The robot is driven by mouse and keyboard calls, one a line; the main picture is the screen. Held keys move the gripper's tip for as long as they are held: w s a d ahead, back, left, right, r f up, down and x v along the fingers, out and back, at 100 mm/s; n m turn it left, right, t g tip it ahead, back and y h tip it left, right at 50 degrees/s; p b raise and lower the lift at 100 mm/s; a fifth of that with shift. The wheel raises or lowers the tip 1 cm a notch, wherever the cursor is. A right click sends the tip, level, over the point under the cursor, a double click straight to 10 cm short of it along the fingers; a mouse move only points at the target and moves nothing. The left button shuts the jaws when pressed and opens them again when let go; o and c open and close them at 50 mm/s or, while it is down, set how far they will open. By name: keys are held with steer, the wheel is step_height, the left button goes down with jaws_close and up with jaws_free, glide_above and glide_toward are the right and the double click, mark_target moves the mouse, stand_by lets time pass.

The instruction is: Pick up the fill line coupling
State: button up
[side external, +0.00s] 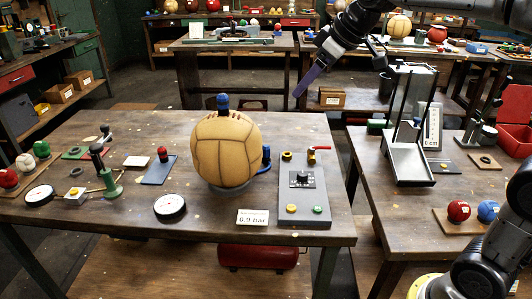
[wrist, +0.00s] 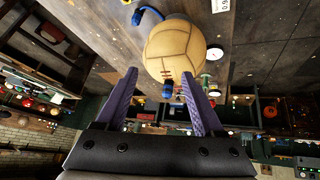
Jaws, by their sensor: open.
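A blue fitting (side external: 266,156), which looks like the fill line coupling, stands upright just right of the tan leather ball (side external: 226,150). In the wrist view, a curved blue piece (wrist: 149,15) shows at the top, left of the ball (wrist: 176,50). Another blue fitting (side external: 223,102) sits on top of the ball; it also shows in the wrist view (wrist: 167,90).
A grey panel (side external: 300,213) with a knob and red-handled valve (side external: 318,150) stands right of the ball. A 0.9 bar card (side external: 252,218) and round gauge (side external: 170,206) lie in front. Small tools crowd the left. A second bench with a metal chute (side external: 408,160) stands right.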

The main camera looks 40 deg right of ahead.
steer(key=w+d+f, duration=0.2)
steer(key=w+f, duration=0.2)
steer(key=w, duration=0.4)
steer(key=m+g, duration=0.1)
steer(key=g, duration=0.2)
glide_above(267, 146)
steer(key=s+d, duration=0.1)
steer(key=s, duration=0.4)
step_height(267, 146, down, 15)
steer(key=x, duration=0.6)
steer(key=shift+w+f, duration=0.1)
steer(key=shift+w, duration=0.25)
steer(key=shift+w+x, duration=0.15)
steer(key=shift+x, duration=1.35)
steer(key=shift+w+x, duration=0.1)
steer(key=shift+x, duration=1.4)
jaws_close()
